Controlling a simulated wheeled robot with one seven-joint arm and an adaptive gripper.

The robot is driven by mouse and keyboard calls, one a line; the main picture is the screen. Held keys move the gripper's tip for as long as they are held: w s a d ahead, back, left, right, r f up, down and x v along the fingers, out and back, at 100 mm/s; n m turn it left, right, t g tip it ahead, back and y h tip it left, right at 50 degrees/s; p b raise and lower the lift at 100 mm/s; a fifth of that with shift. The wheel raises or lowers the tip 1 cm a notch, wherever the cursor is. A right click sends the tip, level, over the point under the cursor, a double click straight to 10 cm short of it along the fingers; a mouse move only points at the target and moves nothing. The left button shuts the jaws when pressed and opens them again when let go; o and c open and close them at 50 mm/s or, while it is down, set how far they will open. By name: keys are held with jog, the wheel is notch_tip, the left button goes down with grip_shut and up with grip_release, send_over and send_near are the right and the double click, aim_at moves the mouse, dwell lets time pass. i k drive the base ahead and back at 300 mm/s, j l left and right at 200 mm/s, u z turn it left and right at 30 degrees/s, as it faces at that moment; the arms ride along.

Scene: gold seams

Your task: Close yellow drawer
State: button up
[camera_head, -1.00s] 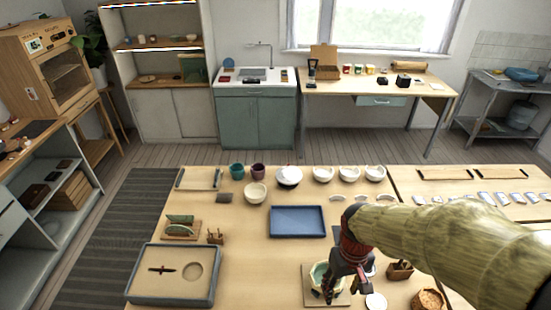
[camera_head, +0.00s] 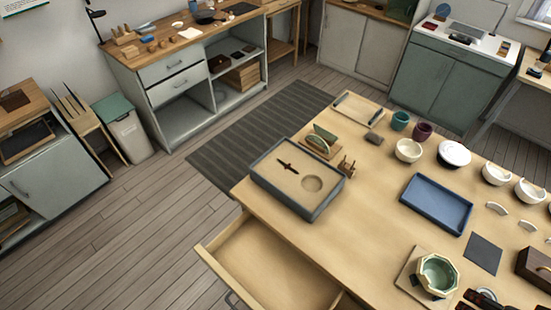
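A pale yellow-wood drawer (camera_head: 277,262) is pulled open from the near left side of the work table (camera_head: 385,250). Its inside looks empty in the part that shows, and its near end runs out of the bottom of the picture. A small part of a dark handle shows at its front, near the bottom edge. Black and dark red parts of my gripper (camera_head: 482,299) show at the bottom right, over the table and right of the drawer, apart from it. Most of the gripper is cut off, so its fingers cannot be made out.
A grey tray (camera_head: 262,178) with a dark tool sits at the table corner above the drawer. A green-white octagonal bowl (camera_head: 437,287), a blue tray (camera_head: 405,192) and several cups and bowls stand on the table. The wooden floor (camera_head: 150,240) left of the drawer is clear.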

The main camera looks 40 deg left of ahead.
aim_at(261, 267)
jog(key=u, duration=2.65)
